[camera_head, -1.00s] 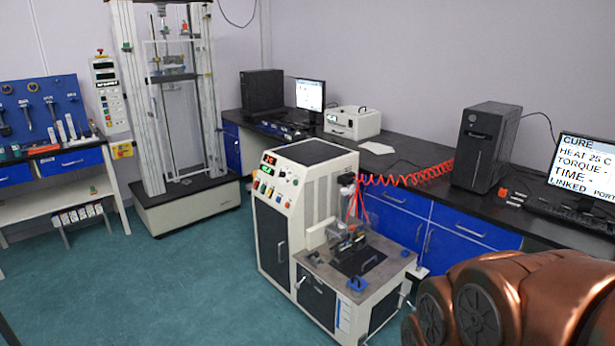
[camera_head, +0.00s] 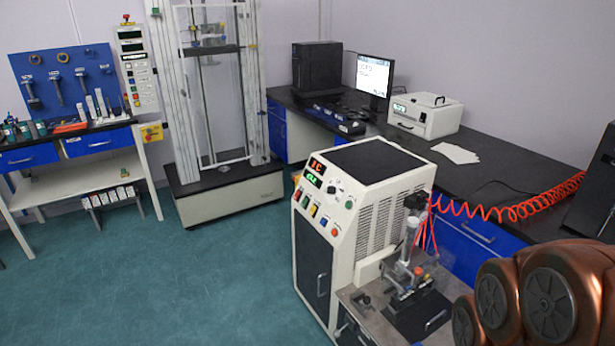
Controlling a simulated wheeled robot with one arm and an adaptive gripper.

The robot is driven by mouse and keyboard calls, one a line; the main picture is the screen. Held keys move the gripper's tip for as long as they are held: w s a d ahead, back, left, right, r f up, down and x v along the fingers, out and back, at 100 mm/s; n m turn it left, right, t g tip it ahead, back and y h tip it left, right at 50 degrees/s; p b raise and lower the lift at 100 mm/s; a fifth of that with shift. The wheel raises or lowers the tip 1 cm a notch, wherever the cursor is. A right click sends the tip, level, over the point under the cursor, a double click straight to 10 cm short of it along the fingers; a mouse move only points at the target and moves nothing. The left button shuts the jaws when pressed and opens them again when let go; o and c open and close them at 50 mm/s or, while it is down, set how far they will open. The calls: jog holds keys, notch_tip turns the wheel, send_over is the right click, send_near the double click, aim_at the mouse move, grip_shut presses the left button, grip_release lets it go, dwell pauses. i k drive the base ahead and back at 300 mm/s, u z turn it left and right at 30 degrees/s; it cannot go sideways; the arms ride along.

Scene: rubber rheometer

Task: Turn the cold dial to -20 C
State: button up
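The white machine (camera_head: 375,160) stands on the floor at the centre right. Its sloped control panel (camera_head: 322,210) has a red display (camera_head: 317,165) above a green display (camera_head: 313,180), coloured buttons and small dark knobs. The red display seems to end in C; I cannot read it fully. A small white box (camera_head: 424,117) with a green-lit display sits on the bench behind. I cannot tell which knob is the cold dial, nor its setting. My copper-coloured arm shows at the bottom right, but my gripper is out of view.
A black bench (camera_head: 500,175) with blue drawers runs along the back and right. A coiled red hose (camera_head: 520,209) crosses in front of it. A tall test frame (camera_head: 215,100) and a tool table (camera_head: 95,130) stand at left. Green floor (camera_head: 180,290) is clear at front left.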

aim_at(332, 190)
jog(key=u, duration=0.7)
jog(key=i, duration=1.05)
jog(key=u, duration=1.3)
jog(key=i, duration=0.25)
jog(key=u, duration=0.15)
